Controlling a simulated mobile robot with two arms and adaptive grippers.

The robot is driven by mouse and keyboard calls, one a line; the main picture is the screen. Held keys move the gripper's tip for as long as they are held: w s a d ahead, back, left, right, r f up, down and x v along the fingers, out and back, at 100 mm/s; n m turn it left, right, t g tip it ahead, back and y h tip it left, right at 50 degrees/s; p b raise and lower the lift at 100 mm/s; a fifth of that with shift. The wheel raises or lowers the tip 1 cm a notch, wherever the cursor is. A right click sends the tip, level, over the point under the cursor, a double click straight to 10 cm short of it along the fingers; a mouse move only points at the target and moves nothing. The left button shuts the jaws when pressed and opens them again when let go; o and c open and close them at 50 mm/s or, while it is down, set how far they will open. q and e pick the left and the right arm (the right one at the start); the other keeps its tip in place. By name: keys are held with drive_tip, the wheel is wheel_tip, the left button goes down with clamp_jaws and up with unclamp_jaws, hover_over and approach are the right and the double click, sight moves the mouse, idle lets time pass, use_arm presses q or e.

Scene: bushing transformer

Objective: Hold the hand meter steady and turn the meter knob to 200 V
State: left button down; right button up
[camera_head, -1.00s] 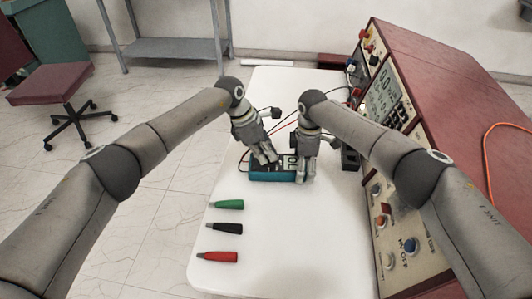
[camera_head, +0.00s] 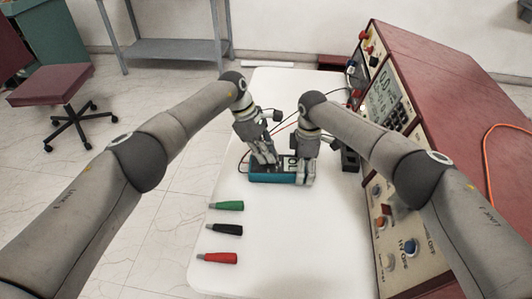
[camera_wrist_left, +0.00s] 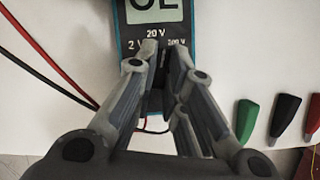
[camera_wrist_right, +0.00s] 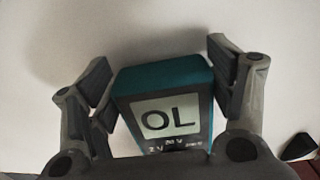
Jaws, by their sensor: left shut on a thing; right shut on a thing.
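The hand meter (camera_head: 272,178), dark-faced with a teal case, lies on the white table. Its display (camera_wrist_right: 168,117) reads OL in the right wrist view. My right gripper (camera_head: 306,180) is shut on the meter's display end, with one finger on each side of the case. My left gripper (camera_head: 267,160) is over the other end of the meter face. In the left wrist view its fingers (camera_wrist_left: 166,105) close around the dark knob, just below the printed 2 V, 20 V and 200 V marks (camera_wrist_left: 156,38). The fingers mostly hide the knob, so I cannot tell its setting.
Green (camera_head: 228,205), black (camera_head: 226,229) and red (camera_head: 219,257) plugs lie on the table in front of the meter. Red and black leads (camera_wrist_left: 45,55) run beside it. A large red instrument console (camera_head: 440,95) stands along the right.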

use_arm(q)
drive_tip(key=shift+a+f, duration=0.15)
drive_tip(key=shift+f, duration=0.05)
drive_tip(key=c, duration=1.5)
unclamp_jaws()
drive_tip(key=shift+r, duration=0.1)
drive_tip(key=shift+r, duration=0.15)
drive_tip(key=v, duration=1.1)
drive_tip(key=shift+r, duration=0.25)
drive_tip(key=shift+w+a, duration=0.1)
